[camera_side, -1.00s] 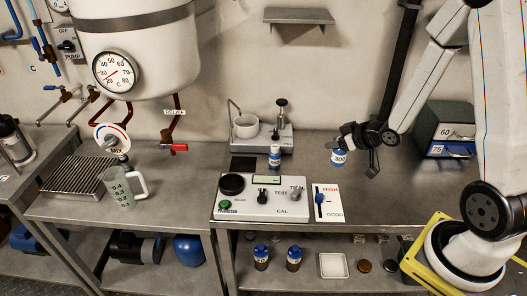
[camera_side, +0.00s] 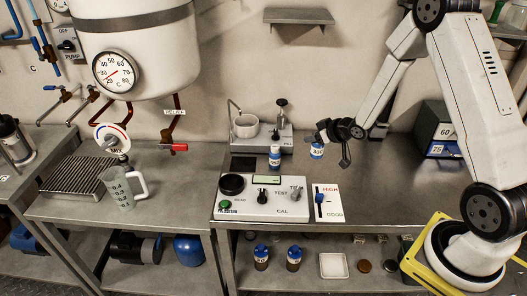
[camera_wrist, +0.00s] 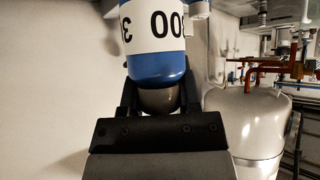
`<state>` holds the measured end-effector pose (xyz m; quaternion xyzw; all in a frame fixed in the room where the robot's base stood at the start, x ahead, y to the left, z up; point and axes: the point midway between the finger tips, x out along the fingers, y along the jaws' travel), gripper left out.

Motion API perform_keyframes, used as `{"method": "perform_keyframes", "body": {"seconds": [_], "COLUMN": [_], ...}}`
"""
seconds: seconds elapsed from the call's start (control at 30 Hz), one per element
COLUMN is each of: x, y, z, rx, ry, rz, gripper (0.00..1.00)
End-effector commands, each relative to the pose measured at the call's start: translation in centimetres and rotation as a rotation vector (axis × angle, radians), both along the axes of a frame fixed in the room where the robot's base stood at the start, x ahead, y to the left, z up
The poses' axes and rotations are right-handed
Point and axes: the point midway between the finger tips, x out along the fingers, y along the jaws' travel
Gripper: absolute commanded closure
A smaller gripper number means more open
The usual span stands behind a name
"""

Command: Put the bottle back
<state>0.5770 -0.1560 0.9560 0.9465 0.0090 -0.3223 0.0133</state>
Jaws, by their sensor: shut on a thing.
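A small blue bottle with a white label (camera_side: 317,151) hangs in my gripper (camera_side: 322,138), above the right bench and clear of its top. In the wrist view the bottle (camera_wrist: 155,30) fills the upper middle, with the digits "300" on its label reading upside down. My gripper (camera_wrist: 158,98) is shut on the blue and dark end of it. A similar bottle with a blue cap and white label (camera_side: 274,157) stands upright behind the tester box (camera_side: 245,208), left of the held bottle.
A metal apparatus with a cup (camera_side: 246,128) stands at the back of the bench. A box marked 60 and 75 (camera_side: 440,132) stands at the right. A bare wall shelf (camera_side: 298,16) is above. Capped brown bottles (camera_side: 261,257) stand on the lower shelf.

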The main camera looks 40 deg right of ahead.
Motion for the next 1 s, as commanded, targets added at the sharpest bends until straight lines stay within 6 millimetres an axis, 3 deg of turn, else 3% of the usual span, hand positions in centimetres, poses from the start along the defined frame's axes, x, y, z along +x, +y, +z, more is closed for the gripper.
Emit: {"method": "perform_keyframes", "body": {"seconds": [0.43, 1.0], "x": [3.3, 4.4], "y": [-0.9, -1.1], "z": [-4.4, -6.0], "rx": [0.001, 0.002], "ry": [0.002, 0.003], "rz": [0.0, 0.0], "gripper": [1.0, 1.0]}}
